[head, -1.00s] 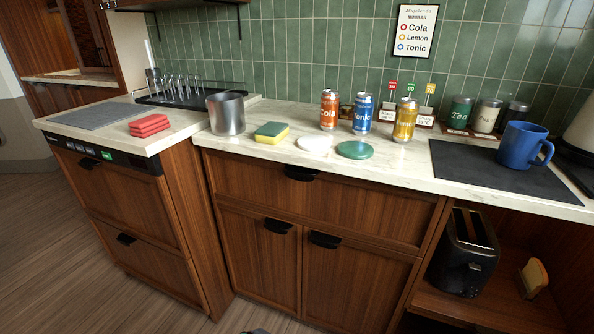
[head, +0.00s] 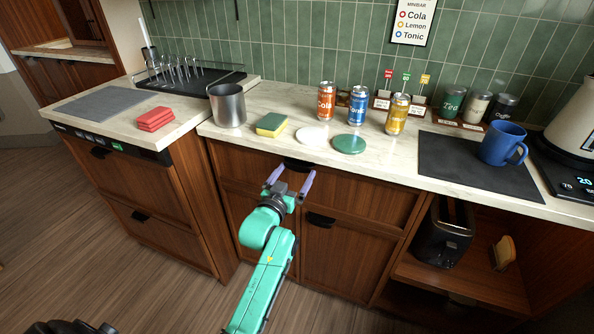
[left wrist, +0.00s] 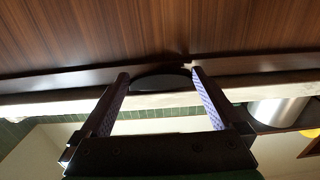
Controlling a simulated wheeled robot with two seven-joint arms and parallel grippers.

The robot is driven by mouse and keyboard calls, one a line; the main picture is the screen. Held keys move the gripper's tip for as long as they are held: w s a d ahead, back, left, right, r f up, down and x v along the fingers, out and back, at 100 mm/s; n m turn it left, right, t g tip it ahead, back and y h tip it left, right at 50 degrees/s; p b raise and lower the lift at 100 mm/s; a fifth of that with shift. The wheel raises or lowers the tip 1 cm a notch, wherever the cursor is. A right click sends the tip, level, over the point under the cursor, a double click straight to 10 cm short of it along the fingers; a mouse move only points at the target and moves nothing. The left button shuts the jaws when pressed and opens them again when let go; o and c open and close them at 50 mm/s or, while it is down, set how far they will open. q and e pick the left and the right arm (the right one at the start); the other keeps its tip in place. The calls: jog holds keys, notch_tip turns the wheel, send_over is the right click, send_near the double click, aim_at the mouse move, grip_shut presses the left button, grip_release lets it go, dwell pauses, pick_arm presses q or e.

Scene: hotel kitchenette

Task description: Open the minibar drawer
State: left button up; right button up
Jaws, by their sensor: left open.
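The wide wooden drawer front (head: 365,200) under the middle of the counter is shut. Its dark handle (head: 298,165) sits at the top edge, partly behind my left gripper (head: 292,175). The gripper is open, with its two purple fingers pointing at the drawer front on either side of the handle. In the left wrist view the dark curved handle (left wrist: 160,82) shows between the two fingertips of my left gripper (left wrist: 160,74). I see no clear grip on it. My right gripper is not in view.
The counter above holds a metal pot (head: 228,106), a sponge (head: 271,125), a white disc (head: 312,136), a green disc (head: 348,144), cans (head: 397,114) and a blue mug (head: 503,145). A toaster (head: 443,232) stands on the lower right shelf. The left cabinet (head: 140,190) is shut.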

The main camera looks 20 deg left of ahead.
pick_arm(q)
jog(key=shift+w, duration=0.85)
grip_shut()
jog(key=shift+s+f, duration=0.1)
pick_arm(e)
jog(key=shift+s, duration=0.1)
